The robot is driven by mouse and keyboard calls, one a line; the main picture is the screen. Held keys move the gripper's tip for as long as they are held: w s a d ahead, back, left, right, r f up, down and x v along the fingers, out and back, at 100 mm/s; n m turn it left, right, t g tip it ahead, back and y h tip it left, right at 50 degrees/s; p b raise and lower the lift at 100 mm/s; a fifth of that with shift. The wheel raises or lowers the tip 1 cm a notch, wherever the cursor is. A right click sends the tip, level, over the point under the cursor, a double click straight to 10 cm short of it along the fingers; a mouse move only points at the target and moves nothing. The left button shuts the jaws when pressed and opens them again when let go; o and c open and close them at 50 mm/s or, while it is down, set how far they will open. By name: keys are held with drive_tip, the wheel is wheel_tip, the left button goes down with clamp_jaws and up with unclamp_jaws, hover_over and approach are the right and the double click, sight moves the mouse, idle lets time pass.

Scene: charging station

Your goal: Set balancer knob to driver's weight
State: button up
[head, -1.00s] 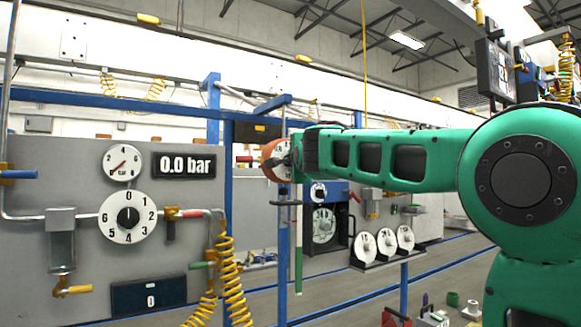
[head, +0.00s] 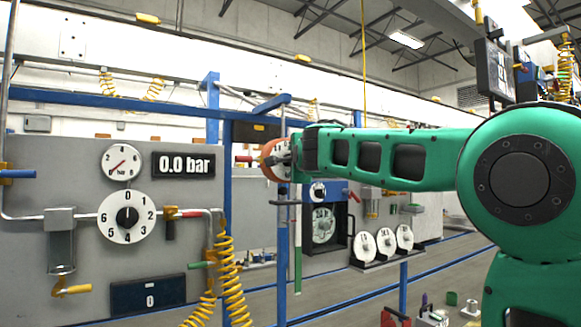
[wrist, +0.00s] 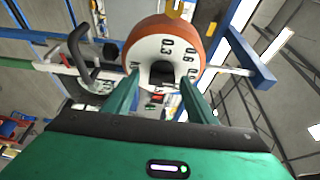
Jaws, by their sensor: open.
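The balancer knob (wrist: 165,25) is a round dial with an orange rim and a white face. In the wrist view its face carries black marks such as 0.3 and 0.6, and a yellow piece sits at its top edge. In the head view the knob (head: 268,158) is partly hidden by the end of my green arm. My gripper (wrist: 160,85) is open, its two green fingers pointing at the lower part of the dial, around its dark centre. I cannot tell whether the fingers touch it. Which mark is set is unclear.
A grey panel (head: 60,160) at left carries a 0.0 bar display (head: 184,165), a numbered dial (head: 126,216) and yellow coiled hoses (head: 235,290). A blue post (head: 283,260) stands below the knob. Several white discs (head: 386,242) stand on a rack behind.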

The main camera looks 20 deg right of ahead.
drive_tip(key=v, duration=1)
drive_tip(key=shift+s, duration=0.25)
drive_tip(key=s+d+f+n+g, duration=0.25)
drive_tip(key=s+f, duration=0.25)
drive_tip(key=f, duration=0.5)
drive_tip(key=s+d+f+n+g, duration=0.2)
drive_tip(key=s+d+f+g, duration=0.25)
drive_tip(key=f, duration=0.55)
drive_tip(key=s+d+f+n+g, duration=0.25)
drive_tip(key=s+f, duration=0.25)
drive_tip(key=f, duration=0.5)
drive_tip(key=s+a+f+n+g+y, duration=0.1)
drive_tip(key=s+f+n+g+y, duration=0.1)
drive_tip(key=s+f, duration=0.7)
drive_tip(key=s+a+f+n+g+y, duration=0.2)
drive_tip(key=s+f+n+g, duration=0.3)
drive_tip(key=s+f, duration=0.5)
drive_tip(key=s+g, duration=0.1)
drive_tip(key=s, duration=0.6)
drive_tip(key=shift+f+n+y, duration=0.15)
drive_tip(key=shift+n+y, duration=0.15)
drive_tip(key=shift+y, duration=0.1)
